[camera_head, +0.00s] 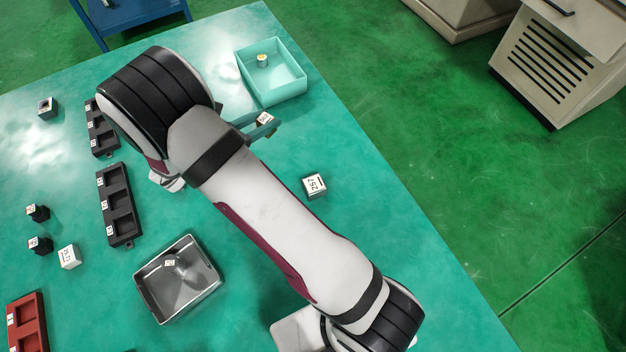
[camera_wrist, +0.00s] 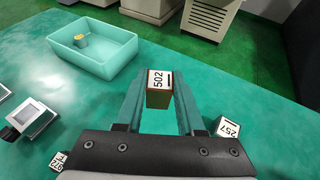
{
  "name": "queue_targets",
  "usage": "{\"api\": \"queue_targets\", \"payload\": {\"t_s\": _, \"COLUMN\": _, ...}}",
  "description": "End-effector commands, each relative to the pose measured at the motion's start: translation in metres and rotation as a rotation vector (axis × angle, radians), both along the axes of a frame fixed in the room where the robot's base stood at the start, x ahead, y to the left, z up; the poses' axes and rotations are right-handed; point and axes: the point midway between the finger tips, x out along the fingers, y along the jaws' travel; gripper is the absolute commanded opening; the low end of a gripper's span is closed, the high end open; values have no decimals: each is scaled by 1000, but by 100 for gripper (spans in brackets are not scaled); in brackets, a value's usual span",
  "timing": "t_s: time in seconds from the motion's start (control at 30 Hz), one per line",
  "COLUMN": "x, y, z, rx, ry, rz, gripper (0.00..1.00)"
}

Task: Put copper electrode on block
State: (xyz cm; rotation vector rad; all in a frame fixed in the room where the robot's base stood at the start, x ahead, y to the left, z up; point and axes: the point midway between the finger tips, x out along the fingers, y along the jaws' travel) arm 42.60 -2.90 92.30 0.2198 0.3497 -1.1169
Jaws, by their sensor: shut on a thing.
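My gripper (camera_wrist: 157,100) is shut on a copper-brown piece (camera_wrist: 158,98) with a white top marked 502, which I take for the copper electrode. The piece sits upright between the fingertips. In the head view its white top (camera_head: 265,118) shows beside my arm, near the teal bin, and my gripper (camera_head: 262,125) is mostly hidden by the arm. A block (camera_head: 314,185) with a white top marked 257 stands on the table, apart from the gripper. It also shows in the wrist view (camera_wrist: 228,127), right of the fingers. Which block the task means is not clear.
A teal bin (camera_head: 301,83) holds a small yellow-topped piece (camera_head: 262,60). A metal tray (camera_head: 146,292) holds another piece. Black racks (camera_head: 122,238), a red rack (camera_head: 40,322) and several small blocks (camera_head: 69,257) stand at left.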

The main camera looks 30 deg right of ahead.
Motion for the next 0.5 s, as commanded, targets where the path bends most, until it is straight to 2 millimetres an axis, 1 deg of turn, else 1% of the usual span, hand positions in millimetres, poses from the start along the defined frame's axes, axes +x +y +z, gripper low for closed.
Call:
{"api": "queue_targets", "payload": {"t_s": 0.03, "x": -25, "y": -13, "z": 3, "rx": -1, "ry": 0, "rz": -86, "gripper": 0}}
{"api": "queue_targets", "payload": {"t_s": 0.1, "x": -60, "y": -27, "z": 7, "rx": 0, "ry": -1, "rz": -208, "gripper": 0}}
{"api": "queue_targets", "payload": {"t_s": 0.2, "x": -99, "y": -39, "z": 13, "rx": -1, "ry": -2, "rz": -336, "gripper": 0}}
{"api": "queue_targets", "payload": {"t_s": 0.3, "x": -122, "y": -44, "z": 17, "rx": 1, "ry": -4, "rz": -410, "gripper": 0}}
{"api": "queue_targets", "payload": {"t_s": 0.37, "x": -129, "y": -45, "z": 13, "rx": 0, "ry": -1, "rz": -433, "gripper": 0}}
{"api": "queue_targets", "payload": {"t_s": 0.5, "x": -132, "y": -46, "z": -15, "rx": -2, "ry": -1, "rz": -443, "gripper": 0}}
